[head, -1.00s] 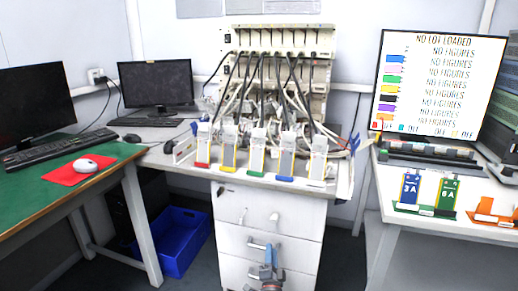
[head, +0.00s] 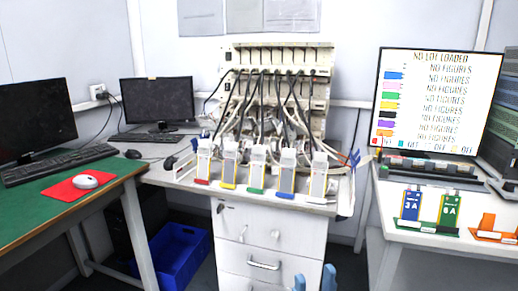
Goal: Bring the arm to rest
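Only the two blue fingertips of my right gripper (head: 315,281) show, at the bottom edge of the head view. They are apart, with nothing visible between them. They stand in front of the lower right of the white drawer cabinet (head: 230,243); the rest of the gripper and its arm are cut off below the frame. My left gripper is not in view.
Several pale pouch-like units with coloured feet (head: 257,170) stand along the cabinet top before a cabled rack (head: 320,62). Right, a blue 3A piece (head: 411,205) and a green 6A piece (head: 449,210) stand beside an orange holder (head: 487,226). A blue bin (head: 172,260) sits on the floor.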

